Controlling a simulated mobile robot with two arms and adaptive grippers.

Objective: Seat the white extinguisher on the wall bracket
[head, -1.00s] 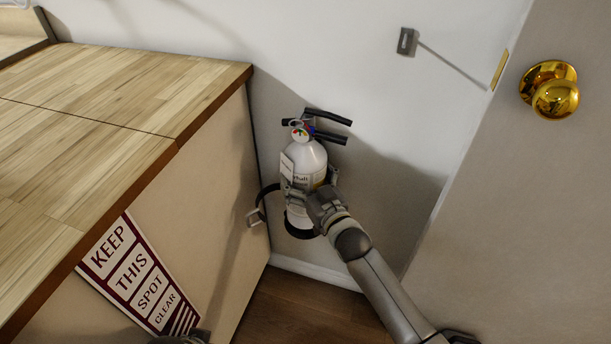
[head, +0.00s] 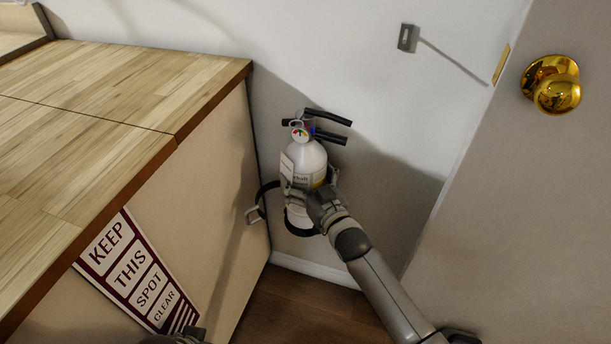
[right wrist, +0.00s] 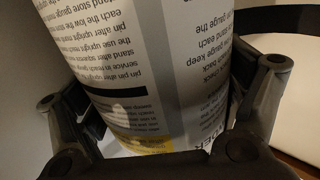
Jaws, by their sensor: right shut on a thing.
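The white extinguisher (head: 305,163) stands upright in the corner, with black handles and a round gauge on top. My right gripper (head: 312,195) is shut around its lower body. In the right wrist view its labelled body (right wrist: 150,75) fills the space between the fingers. A dark tip, probably my left gripper (head: 180,337), shows at the bottom edge.
A wooden counter (head: 120,85) stands at left, its side panel close to the extinguisher. A "keep this spot clear" sign (head: 135,270) is on that panel. A small grey wall plate (head: 408,38) is above right. A door with a brass knob (head: 553,88) is at right.

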